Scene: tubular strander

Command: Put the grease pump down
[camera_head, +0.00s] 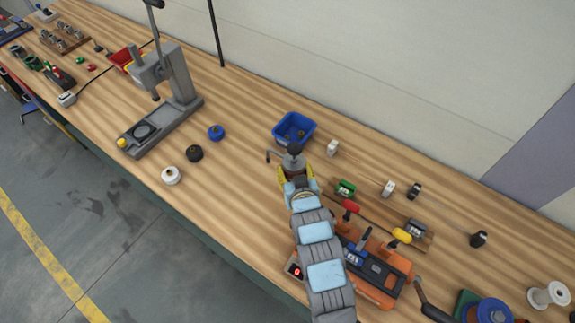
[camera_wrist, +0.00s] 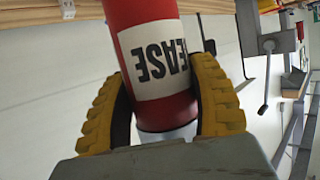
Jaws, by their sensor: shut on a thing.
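The grease pump (camera_wrist: 142,12) is a red cylinder with a white label that reads upside down in the wrist view, and a pale end. My gripper (camera_wrist: 160,80) has its yellow ribbed fingers shut on both sides of it. In the head view my gripper (camera_head: 295,178) is over the middle of the bench, just in front of a blue bin. The pump's grey head with a dark knob (camera_head: 293,150) and a side lever shows there; its red body is mostly hidden. I cannot tell whether its base touches the bench.
The blue bin (camera_head: 295,127) stands close behind the pump. A grey press (camera_head: 165,100) and white, black and blue round parts are to the left. Bare wood (camera_head: 235,185) lies left of the gripper.

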